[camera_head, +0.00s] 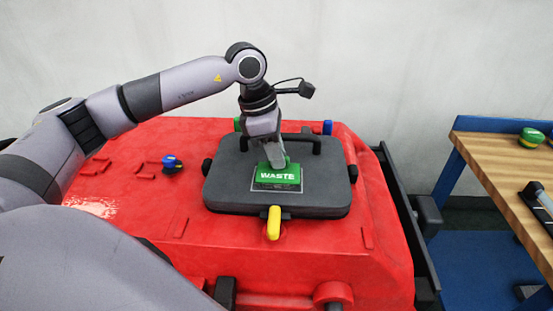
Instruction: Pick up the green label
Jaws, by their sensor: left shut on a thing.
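The green label (277,179) reads "WASTE" and stands on the dark grey lid (225,192) of the red tank (140,225). My left gripper (277,163) reaches down from above and is shut on the label's upper part. Its fingers hide the label's top edge. I cannot tell whether the label is lifted off the lid or still touches it. My right gripper is not in view.
A yellow latch (273,222) is at the lid's front edge, with a blue one (327,127) behind. A blue and black knob (171,163) sits on the tank at left. A wooden workbench (500,165) stands at right, with a green and yellow item (531,137).

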